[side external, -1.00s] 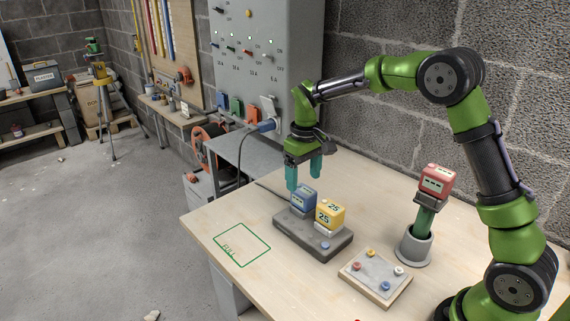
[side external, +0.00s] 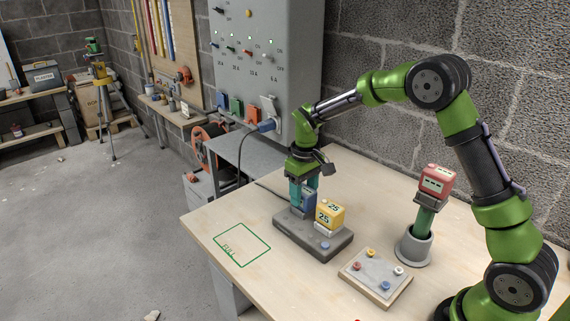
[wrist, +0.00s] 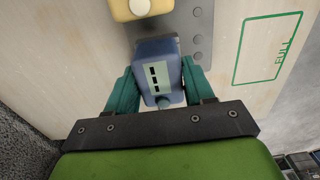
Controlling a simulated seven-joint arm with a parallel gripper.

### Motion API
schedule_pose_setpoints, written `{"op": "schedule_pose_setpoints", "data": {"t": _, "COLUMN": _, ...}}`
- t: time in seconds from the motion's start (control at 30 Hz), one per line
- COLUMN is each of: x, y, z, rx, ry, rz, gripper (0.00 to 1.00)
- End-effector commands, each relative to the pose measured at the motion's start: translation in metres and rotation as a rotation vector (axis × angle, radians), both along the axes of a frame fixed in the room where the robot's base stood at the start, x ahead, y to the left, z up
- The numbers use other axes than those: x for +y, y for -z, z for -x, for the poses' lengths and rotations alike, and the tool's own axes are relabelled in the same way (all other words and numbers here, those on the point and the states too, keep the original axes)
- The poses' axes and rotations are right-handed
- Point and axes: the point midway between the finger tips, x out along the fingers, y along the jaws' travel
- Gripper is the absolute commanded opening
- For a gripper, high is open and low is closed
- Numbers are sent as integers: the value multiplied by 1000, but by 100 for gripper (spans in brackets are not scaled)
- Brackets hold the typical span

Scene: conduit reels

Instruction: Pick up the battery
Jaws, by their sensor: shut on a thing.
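A blue battery (side external: 308,200) stands upright in the left bay of the grey charger (side external: 313,242). My gripper (side external: 304,190) has come down over it, with teal fingers on either side, shut on it. In the wrist view the blue battery (wrist: 158,72) lies between the two teal fingers, its pale label with dark bars facing the camera. A yellow battery marked 25 (side external: 330,213) sits beside it in the charger; part of it shows in the wrist view (wrist: 139,8). A red battery (side external: 437,180) is on top of a green handle in a grey holder.
A green outline marked FULL (side external: 242,245) lies on the bare wood left of the charger. A small board with coloured knobs (side external: 375,276) is at the front right. The grey holder (side external: 413,246) stands behind it. A grey panel and brick wall stand behind the bench.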

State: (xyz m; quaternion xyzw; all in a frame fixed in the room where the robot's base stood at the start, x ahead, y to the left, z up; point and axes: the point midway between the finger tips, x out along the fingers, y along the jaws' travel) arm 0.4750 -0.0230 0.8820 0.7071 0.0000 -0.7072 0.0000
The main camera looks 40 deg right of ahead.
Motion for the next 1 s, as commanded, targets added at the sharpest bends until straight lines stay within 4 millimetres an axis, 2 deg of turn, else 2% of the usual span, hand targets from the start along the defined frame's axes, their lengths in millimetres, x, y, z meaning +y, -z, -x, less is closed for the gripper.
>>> {"op": "schedule_pose_setpoints", "data": {"t": 0.23, "x": 0, "y": -2, "z": -1, "rx": -2, "ry": 0, "rz": 0, "gripper": 23}}
{"op": "schedule_pose_setpoints", "data": {"t": 0.33, "x": 0, "y": -10, "z": -1, "rx": -4, "ry": -1, "rz": 1, "gripper": 23}}
{"op": "schedule_pose_setpoints", "data": {"t": 0.77, "x": 1, "y": -88, "z": -1, "rx": -5, "ry": -2, "rz": 0, "gripper": 23}}
{"op": "schedule_pose_setpoints", "data": {"t": 0.87, "x": 11, "y": -100, "z": -1, "rx": -8, "ry": -25, "rz": 0, "gripper": 23}}
{"op": "schedule_pose_setpoints", "data": {"t": 1.0, "x": 48, "y": -96, "z": 18, "rx": 16, "ry": -96, "rz": -7, "gripper": 23}}
